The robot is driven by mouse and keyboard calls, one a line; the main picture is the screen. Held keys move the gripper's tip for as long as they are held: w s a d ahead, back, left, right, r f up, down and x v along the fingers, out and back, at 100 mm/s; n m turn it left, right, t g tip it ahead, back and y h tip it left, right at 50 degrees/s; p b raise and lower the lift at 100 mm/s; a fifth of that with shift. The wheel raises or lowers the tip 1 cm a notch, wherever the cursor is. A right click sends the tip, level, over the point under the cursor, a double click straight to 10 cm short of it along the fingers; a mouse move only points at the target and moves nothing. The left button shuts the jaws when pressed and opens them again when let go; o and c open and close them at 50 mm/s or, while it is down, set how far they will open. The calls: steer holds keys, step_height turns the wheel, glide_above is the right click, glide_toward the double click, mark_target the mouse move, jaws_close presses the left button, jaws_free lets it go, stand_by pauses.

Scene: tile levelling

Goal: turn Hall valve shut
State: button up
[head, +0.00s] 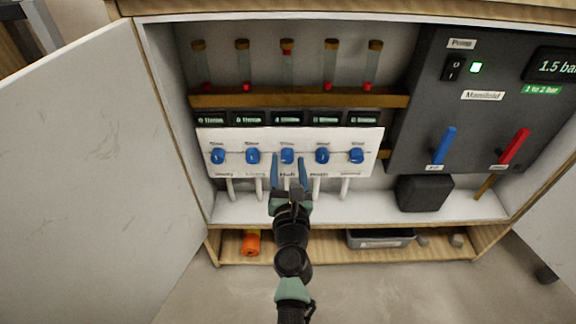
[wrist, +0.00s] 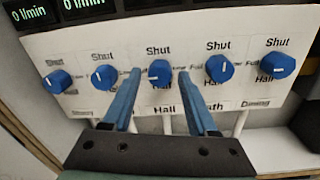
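The Hall valve (head: 288,156) is the middle blue knob in a row on a white panel. In the wrist view the Hall knob (wrist: 160,71) shows a white mark that looks roughly sideways, with "Shut" printed above it and "Hall" below. My gripper (head: 288,164) is open, its two blue fingers pointing at the panel. In the wrist view the gripper's fingertips (wrist: 159,76) lie on the left and right of the knob with gaps beside it. Whether they reach its depth is unclear. The flow tube above Hall (head: 287,65) has its red float near the top.
Similar blue knobs flank Hall closely, including one on the left (head: 252,156) and one on the right (head: 322,156). The other tubes' floats sit low. A blue lever (head: 444,146) and a red lever (head: 515,146) are on the grey panel at right. The cabinet door (head: 90,170) stands open.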

jaws_close()
